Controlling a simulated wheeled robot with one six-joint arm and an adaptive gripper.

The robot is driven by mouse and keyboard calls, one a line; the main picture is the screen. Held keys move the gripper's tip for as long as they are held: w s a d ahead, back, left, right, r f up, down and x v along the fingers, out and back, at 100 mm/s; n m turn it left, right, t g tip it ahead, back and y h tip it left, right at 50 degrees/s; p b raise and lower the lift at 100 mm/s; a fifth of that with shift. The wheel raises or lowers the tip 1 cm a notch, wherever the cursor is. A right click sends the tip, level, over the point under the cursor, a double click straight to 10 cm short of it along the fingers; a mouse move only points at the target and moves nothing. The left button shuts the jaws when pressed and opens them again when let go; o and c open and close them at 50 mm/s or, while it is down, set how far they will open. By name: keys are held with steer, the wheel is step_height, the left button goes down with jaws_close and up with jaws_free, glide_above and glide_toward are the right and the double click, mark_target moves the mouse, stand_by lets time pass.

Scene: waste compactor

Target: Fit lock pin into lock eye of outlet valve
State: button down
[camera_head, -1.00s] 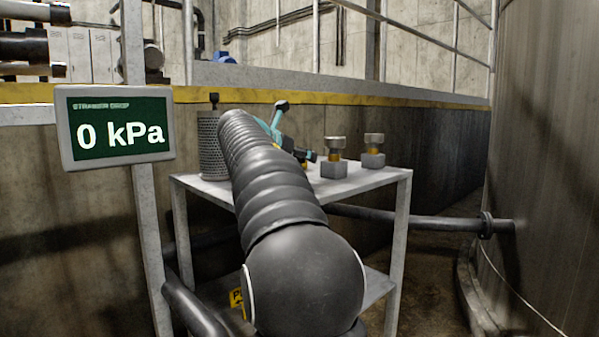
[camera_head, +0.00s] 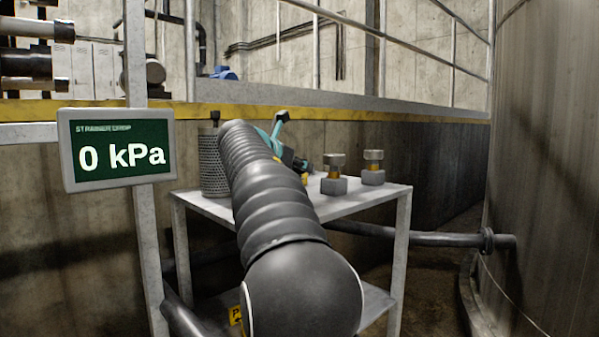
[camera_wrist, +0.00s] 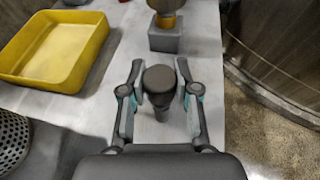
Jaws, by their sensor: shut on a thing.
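My gripper (camera_wrist: 159,86) is shut on a dark, round-headed pin (camera_wrist: 159,78), which I take to be the lock pin. A grey shank shows below its head, between the two teal-padded fingers. The pin is over or at the pale table top; I cannot tell whether it touches it. In the head view my gripper (camera_head: 285,145) is over the table's back part, partly hidden by my arm. I cannot make out the outlet valve or its lock eye in either view.
A grey metal table (camera_head: 385,197) carries two grey blocks with brass fittings (camera_head: 334,172) (camera_head: 373,167) and a perforated cylinder (camera_head: 212,165). A yellow tray (camera_wrist: 58,78) lies left of my gripper in the wrist view. A large tank (camera_head: 550,150) stands at right. A panel (camera_head: 117,148) reads 0 kPa.

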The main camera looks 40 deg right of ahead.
step_height(320, 180, up, 16)
steer(key=p, duration=0.8)
